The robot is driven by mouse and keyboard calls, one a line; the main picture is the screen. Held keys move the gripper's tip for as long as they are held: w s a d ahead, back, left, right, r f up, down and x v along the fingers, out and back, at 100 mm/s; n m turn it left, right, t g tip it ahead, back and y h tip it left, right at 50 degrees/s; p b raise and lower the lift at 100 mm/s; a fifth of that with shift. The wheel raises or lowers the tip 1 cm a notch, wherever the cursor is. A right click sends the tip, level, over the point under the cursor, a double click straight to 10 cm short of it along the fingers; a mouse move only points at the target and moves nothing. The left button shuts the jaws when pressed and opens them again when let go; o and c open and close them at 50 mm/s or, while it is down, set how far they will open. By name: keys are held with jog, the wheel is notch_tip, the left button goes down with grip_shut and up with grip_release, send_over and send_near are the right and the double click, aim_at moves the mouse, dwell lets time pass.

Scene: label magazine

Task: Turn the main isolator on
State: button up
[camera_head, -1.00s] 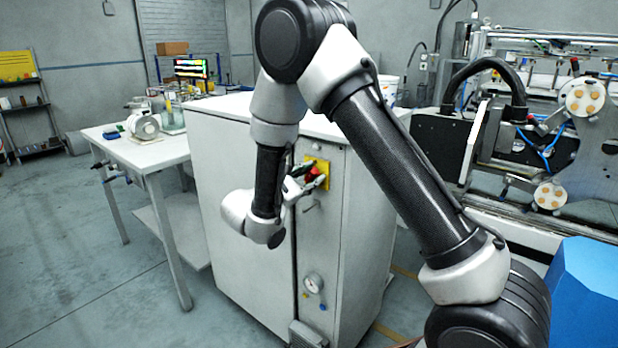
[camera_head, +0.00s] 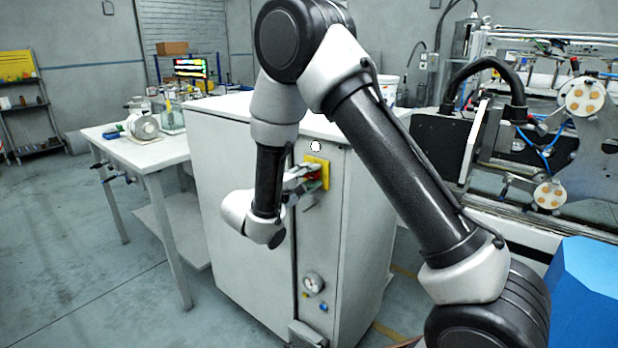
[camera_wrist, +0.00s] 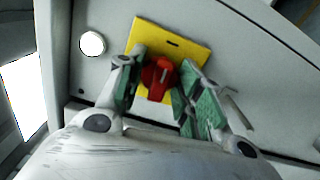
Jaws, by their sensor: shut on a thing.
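The main isolator is a red rotary handle (camera_wrist: 158,76) on a square yellow plate (camera_wrist: 185,48), set on the front of a pale grey cabinet (camera_head: 240,200). In the head view the yellow plate (camera_head: 324,168) shows beyond my fingers, and the handle is mostly hidden. My gripper (camera_wrist: 160,95) is shut on the red handle, with one green-padded finger on each side. My gripper also shows in the head view (camera_head: 308,180), turned about its axis. A round white lamp (camera_head: 316,146) above the plate is bright, and it shows in the wrist view (camera_wrist: 92,43).
A pressure gauge (camera_head: 313,282) sits low on the cabinet front. A white table (camera_head: 155,160) with small equipment stands at the left. A printing machine (camera_head: 540,150) and a blue block (camera_head: 585,290) are at the right. The floor at left front is clear.

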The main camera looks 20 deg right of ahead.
jog(key=shift+m, duration=0.5)
jog(key=o, duration=1)
jog(key=shift+o, duration=0.2)
jog(key=v, duration=1.2)
